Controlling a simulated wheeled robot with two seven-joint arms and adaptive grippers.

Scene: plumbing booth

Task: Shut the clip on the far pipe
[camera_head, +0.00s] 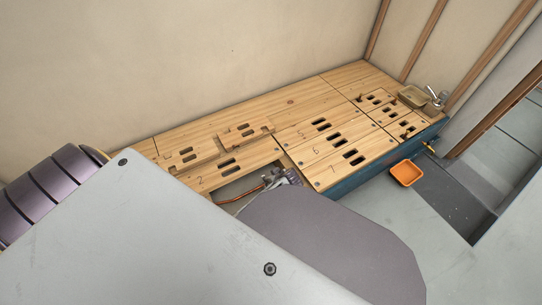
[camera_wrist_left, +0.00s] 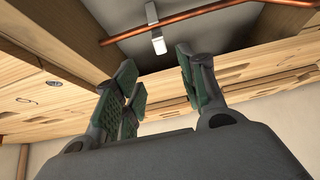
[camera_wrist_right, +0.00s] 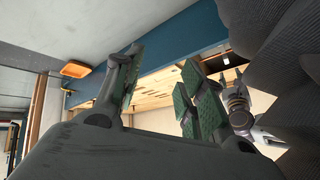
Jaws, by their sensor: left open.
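A copper pipe (camera_wrist_left: 205,13) runs across the top of the left wrist view. A pale metal clip (camera_wrist_left: 155,28) sits at this pipe, with a short tab pointing toward my gripper; I cannot tell whether it is latched. My left gripper (camera_wrist_left: 157,64) is open and empty, its green-padded fingers spread a little short of the clip, which shows between and beyond the tips. My right gripper (camera_wrist_right: 160,60) is open and empty, away from the pipe.
Numbered wooden floor panels (camera_head: 335,150) with slots surround the opening. An orange tray (camera_head: 406,173) lies on the grey floor at the right. A tan tray (camera_head: 412,96) stands at the far right end. My own arm hides much of the near area.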

